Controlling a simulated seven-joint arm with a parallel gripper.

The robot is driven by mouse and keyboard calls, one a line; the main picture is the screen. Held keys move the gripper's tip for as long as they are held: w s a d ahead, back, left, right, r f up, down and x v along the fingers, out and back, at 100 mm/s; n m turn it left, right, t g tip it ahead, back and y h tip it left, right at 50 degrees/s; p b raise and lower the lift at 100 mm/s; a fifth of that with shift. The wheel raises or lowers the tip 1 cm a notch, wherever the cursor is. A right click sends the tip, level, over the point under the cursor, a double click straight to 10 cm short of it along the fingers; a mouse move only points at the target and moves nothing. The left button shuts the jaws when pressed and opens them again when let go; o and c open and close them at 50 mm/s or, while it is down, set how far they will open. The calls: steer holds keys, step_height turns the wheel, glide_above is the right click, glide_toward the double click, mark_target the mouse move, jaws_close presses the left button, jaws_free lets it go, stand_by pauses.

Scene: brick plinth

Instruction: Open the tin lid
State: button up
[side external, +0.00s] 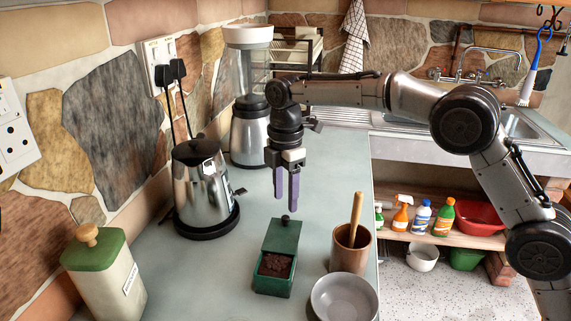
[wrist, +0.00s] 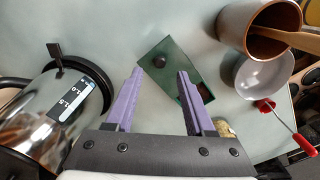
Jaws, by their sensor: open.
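A small green tin (side external: 272,286) stands on the counter, with dark brown contents showing at its front. Its green lid (side external: 283,236) has a dark knob (side external: 286,219) and covers only the back part or stands tilted there; I cannot tell which. In the wrist view the lid (wrist: 178,72) and knob (wrist: 160,62) show between my fingers. My gripper (side external: 286,199) points down with two purple fingers, open and empty, above the knob and apart from it. A tall cream canister (side external: 118,283) with a green lid (side external: 92,248) and wooden knob stands at the front left, lid on.
A copper cup (side external: 341,258) with a wooden handle and a pale bowl (side external: 344,299) stand close right of the tin. A steel kettle (side external: 200,195) stands to the left, and a grinder (side external: 249,135) behind. The counter's right edge (side external: 372,215) lies beyond the cup.

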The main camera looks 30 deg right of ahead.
step_height(320, 180, up, 9)
stand_by(0.3)
step_height(320, 180, up, 10)
steer(key=m+t, duration=0.1)
steer(key=t, duration=0.1)
glide_above(287, 216)
steer(key=s+d, duration=0.6)
steer(key=s+d+r+m+t, duration=0.1)
steer(key=s+d+r+m, duration=0.15)
steer(key=s, duration=0.25)
steer(key=s+d+r+m, duration=0.1)
steer(key=s+d, duration=0.2)
steer(key=s, duration=0.3)
steer(key=s+d+f+m+t, duration=0.25)
steer(key=s+f+m, duration=0.25)
steer(key=s, duration=0.6)
steer(key=s+d+f+m, duration=0.1)
steer(key=s+f+m, duration=0.2)
steer(key=f, duration=0.3)
steer(key=s+f+m, duration=0.4)
steer(key=f+m, duration=0.1)
steer(key=f, duration=0.2)
steer(key=shift+d+f+m, duration=0.3)
steer(key=shift+d+m, duration=0.05)
